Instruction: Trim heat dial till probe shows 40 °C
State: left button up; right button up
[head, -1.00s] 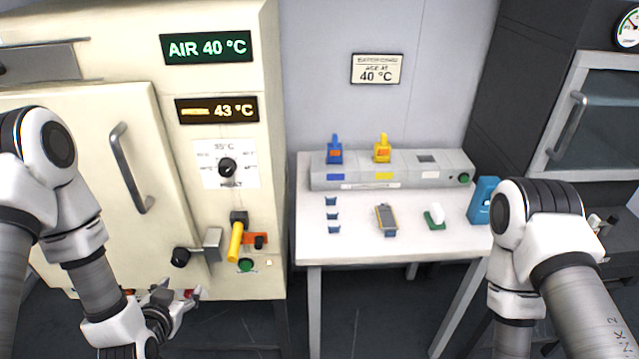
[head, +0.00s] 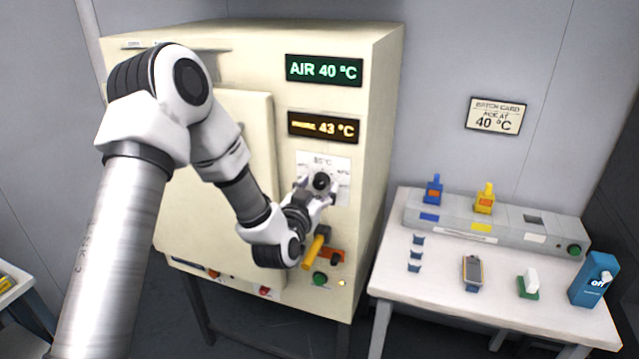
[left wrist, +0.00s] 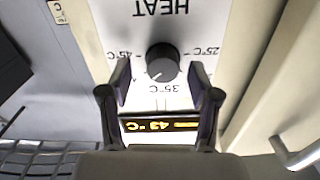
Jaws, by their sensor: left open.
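The black heat dial (head: 321,181) is on the white scale plate of the cream oven. It also shows in the left wrist view (left wrist: 162,62), where the scale is upside down and the knob's pale mark points between 35 °C and 45 °C. My left gripper (head: 316,190) is at the dial. In the left wrist view its open fingers (left wrist: 160,73) stand on either side of the knob, with gaps visible; contact is not clear. The amber probe display (head: 323,128) reads 43 °C. The green air display (head: 324,70) reads AIR 40 °C. My right gripper is out of view.
A yellow handle (head: 314,250) and a green button (head: 320,279) sit below the dial. The batch card (head: 496,115) on the wall reads 40 °C. A white table (head: 400,300) at right holds a grey rack (head: 500,240), a blue box (head: 594,278) and small items.

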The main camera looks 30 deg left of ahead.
pick_arm(q)
jog(key=shift+w+a+f, duration=0.15)
jog(key=shift+w+a, duration=0.05)
jog(key=shift+a, duration=0.2)
jog(key=shift+d, duration=0.1)
jog(key=shift+d, duration=0.15)
jog(key=c, duration=1)
jog(key=shift+c, duration=0.8)
